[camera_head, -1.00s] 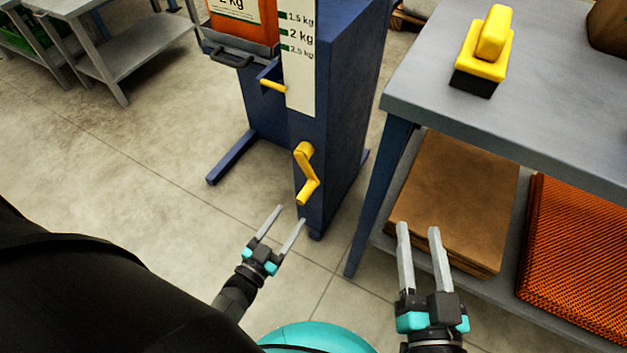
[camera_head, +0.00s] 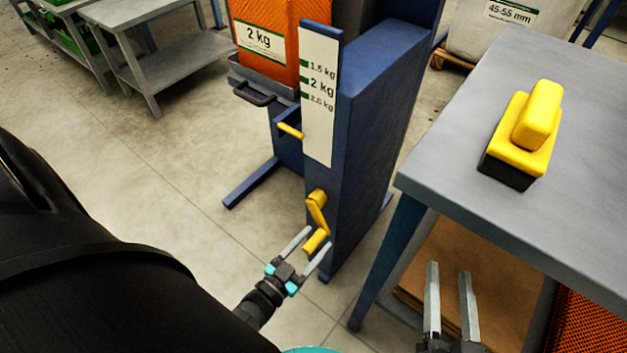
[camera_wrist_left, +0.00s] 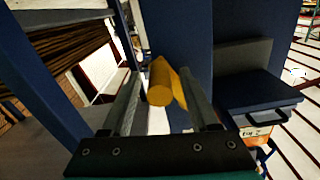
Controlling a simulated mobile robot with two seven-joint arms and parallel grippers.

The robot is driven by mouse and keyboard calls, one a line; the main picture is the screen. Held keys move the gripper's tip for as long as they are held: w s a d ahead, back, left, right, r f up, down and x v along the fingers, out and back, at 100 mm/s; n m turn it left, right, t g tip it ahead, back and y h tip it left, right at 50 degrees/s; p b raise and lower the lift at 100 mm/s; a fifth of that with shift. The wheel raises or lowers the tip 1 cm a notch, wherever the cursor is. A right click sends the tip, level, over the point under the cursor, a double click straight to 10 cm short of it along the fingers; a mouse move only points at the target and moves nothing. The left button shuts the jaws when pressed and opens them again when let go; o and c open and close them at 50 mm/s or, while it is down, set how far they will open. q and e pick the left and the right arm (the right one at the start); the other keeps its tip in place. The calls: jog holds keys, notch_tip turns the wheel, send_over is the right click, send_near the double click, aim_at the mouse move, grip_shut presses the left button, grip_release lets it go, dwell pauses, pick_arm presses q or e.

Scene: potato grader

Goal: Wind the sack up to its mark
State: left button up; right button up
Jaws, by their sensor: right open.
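An orange sack (camera_head: 273,22) labelled 2 kg stands on a dark tray (camera_head: 262,75) of a blue machine (camera_head: 375,110). A white scale board (camera_head: 318,125) has green marks at 1.5, 2 and 2.5 kg. A yellow pointer (camera_head: 290,131) sticks out below the tray, lower than the 2.5 kg mark. A yellow crank (camera_head: 317,210) is low on the machine's front. My left gripper (camera_head: 318,236) is open at the crank's handle. In the left wrist view the handle (camera_wrist_left: 160,84) lies between the fingers, with gaps visible. My right gripper (camera_head: 449,268) is open and empty.
A grey table (camera_head: 440,175) on the right carries a yellow-and-black block (camera_head: 522,135). Brown sheets (camera_head: 465,245) and orange netting (camera_head: 585,325) lie on its lower shelf. Grey benches (camera_head: 165,65) stand at back left. The floor left of the machine is clear.

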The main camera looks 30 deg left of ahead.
pick_arm(q)
grip_shut()
dwell(1.2)
